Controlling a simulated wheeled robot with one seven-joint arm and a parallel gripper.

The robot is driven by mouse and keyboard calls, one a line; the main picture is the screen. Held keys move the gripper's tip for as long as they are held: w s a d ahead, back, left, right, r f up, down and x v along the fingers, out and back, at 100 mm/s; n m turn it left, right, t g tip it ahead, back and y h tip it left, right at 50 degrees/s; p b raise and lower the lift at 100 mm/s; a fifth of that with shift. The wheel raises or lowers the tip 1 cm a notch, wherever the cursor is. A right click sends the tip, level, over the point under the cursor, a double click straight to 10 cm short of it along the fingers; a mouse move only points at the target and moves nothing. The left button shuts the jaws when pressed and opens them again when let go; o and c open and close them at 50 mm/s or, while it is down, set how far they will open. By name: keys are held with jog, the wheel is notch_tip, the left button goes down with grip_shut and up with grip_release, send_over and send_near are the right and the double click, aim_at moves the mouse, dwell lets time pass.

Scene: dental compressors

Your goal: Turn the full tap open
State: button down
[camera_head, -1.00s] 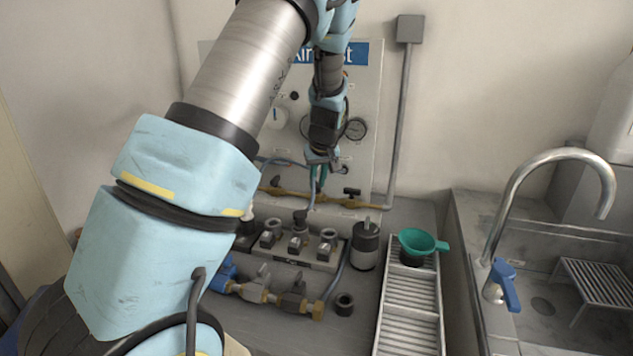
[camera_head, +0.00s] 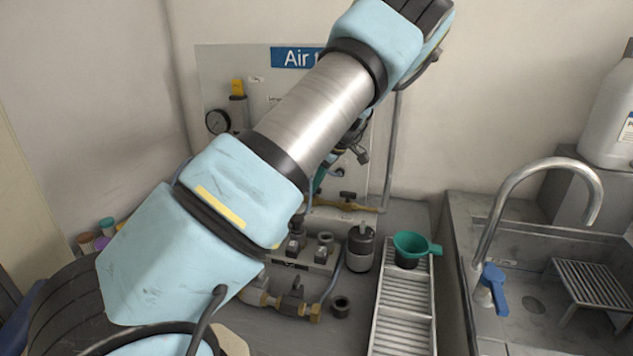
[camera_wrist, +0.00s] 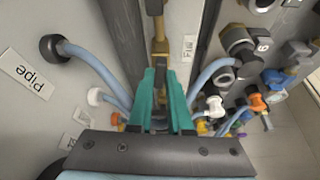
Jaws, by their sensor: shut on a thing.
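My gripper (camera_wrist: 162,100) has teal fingers closed around a small part on a brass pipe fitting (camera_wrist: 158,42), in the wrist view. The held part looks like the tap's handle, but the fingers hide most of it. A partly covered label (camera_wrist: 188,48) beginning "F" is beside the fitting. In the head view my gripper (camera_head: 319,180) is mostly hidden behind my arm, with a bit of teal showing at the wall panel. To its right a brass pipe (camera_head: 345,207) carries a black tap handle (camera_head: 348,195).
Blue hoses (camera_wrist: 85,65) run close on both sides of my gripper. Below the panel are a valve block (camera_head: 305,255), a dark canister (camera_head: 361,247) and brass fittings (camera_head: 290,302). A green funnel (camera_head: 411,244) sits over the rack (camera_head: 402,310); the sink tap (camera_head: 490,235) is right.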

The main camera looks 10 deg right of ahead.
jog(key=shift+d+n, duration=0.1)
jog(key=shift+n, duration=0.6)
jog(key=shift+g, duration=0.4)
jog(key=c, duration=0.8)
grip_release()
jog(key=shift+c, duration=0.2)
jog(key=b+v, duration=0.3)
jog(key=v, duration=0.7)
jog(key=shift+d+r, duration=0.25)
jog(key=shift+r, duration=0.05)
